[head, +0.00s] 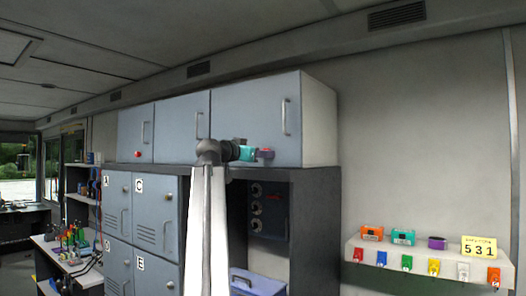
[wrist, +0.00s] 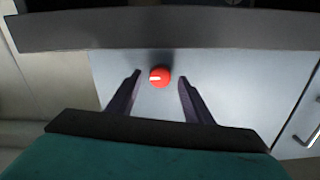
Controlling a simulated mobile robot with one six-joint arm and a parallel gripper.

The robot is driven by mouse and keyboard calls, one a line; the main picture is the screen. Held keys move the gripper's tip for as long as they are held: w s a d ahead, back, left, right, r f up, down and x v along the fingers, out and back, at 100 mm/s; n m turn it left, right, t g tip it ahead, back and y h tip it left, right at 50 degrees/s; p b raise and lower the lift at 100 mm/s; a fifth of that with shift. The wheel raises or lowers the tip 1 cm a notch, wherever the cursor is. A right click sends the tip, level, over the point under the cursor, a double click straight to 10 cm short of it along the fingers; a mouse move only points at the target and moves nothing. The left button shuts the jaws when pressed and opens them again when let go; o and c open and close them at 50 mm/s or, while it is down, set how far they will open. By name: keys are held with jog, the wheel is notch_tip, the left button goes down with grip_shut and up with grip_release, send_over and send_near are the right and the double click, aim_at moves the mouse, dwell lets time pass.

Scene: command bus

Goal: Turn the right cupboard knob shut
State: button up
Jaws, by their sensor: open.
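The right cupboard (head: 255,110) has a blue-grey door with a vertical handle at its right and appears closed. In the wrist view a round red knob (wrist: 161,77) with a short white mark, running roughly crosswise in the picture, sits on the blue-grey door (wrist: 225,75). My gripper (wrist: 159,76) is open, its two dark fingers to either side of the knob with gaps between. In the head view my gripper (head: 266,154) is at the lower part of the right cupboard door. There the knob is mostly hidden by my gripper.
A dark ledge (wrist: 150,28) runs close beside the knob. Another red knob (head: 138,154) is on the left cupboard door. Grey lockers (head: 118,208) stand below. A shelf (head: 420,262) with colored items and a yellow 531 sign (head: 479,248) is at right.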

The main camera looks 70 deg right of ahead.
jog(key=shift+x, duration=0.8)
jog(key=c, duration=1.1)
